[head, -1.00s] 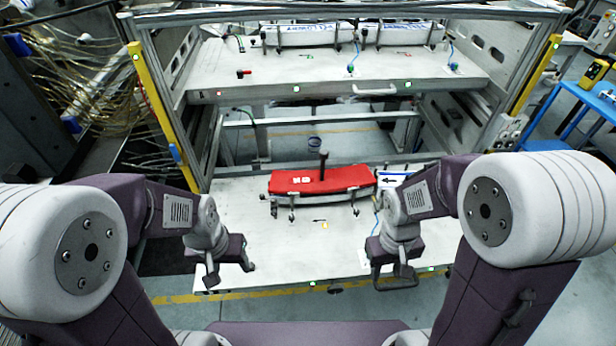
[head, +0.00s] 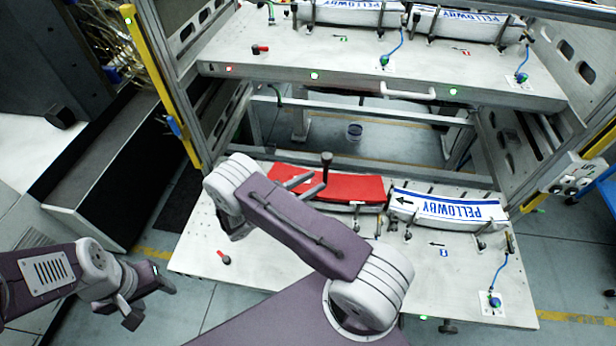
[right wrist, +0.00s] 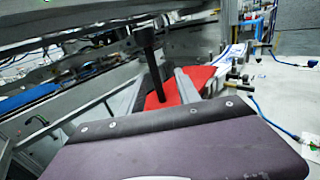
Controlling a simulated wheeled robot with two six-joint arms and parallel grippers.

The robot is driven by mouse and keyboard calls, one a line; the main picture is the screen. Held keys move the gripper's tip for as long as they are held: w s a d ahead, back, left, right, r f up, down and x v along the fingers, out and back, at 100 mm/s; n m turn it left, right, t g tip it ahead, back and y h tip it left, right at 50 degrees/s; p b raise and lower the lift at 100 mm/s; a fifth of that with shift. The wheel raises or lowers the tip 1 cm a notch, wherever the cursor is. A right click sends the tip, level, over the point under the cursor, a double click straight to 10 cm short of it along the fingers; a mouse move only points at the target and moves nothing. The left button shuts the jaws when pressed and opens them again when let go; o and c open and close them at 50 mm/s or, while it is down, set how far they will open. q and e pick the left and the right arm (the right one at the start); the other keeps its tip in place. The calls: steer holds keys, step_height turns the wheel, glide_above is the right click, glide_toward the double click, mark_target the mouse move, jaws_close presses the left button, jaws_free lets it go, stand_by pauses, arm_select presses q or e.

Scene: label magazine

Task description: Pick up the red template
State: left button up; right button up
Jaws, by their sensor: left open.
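The red template (head: 355,187) is a long, slightly curved red piece on the lower white table, with an upright black handle (head: 327,162) near its middle. It also shows in the right wrist view (right wrist: 160,101), behind the handle (right wrist: 150,62). My right gripper (head: 309,184) is over the template's left half, fingers apart and pointing at the handle. In the right wrist view one grey finger is just right of the handle; whether the fingers touch it I cannot tell. My left gripper (head: 152,302) is open and empty, left of the table.
A white PELLOWBY piece (head: 447,208) lies right of the template. The upper shelf (head: 350,62) holds two similar white pieces. A yellow post (head: 160,85) stands at the left. A small red-handled part (head: 224,257) is on the table's left front, which is otherwise clear.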

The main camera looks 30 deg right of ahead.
mark_target(326, 174)
steer(key=shift+w+a, duration=0.15)
steer(key=shift+r, duration=0.1)
steer(key=d+p, duration=0.1)
steer(key=d, duration=0.3)
steer(key=shift+w+p, duration=0.15)
steer(key=shift+p, duration=0.15)
steer(key=shift+d, duration=0.4)
steer(key=d+p, duration=0.1)
steer(key=d, duration=0.1)
steer(key=w+d+p, duration=0.1)
steer(key=d, duration=0.1)
steer(key=shift+r, duration=0.15)
steer(key=shift+d+f, duration=0.2)
steer(key=shift+d, duration=0.05)
steer(key=shift+a+r, duration=0.1)
jaws_close()
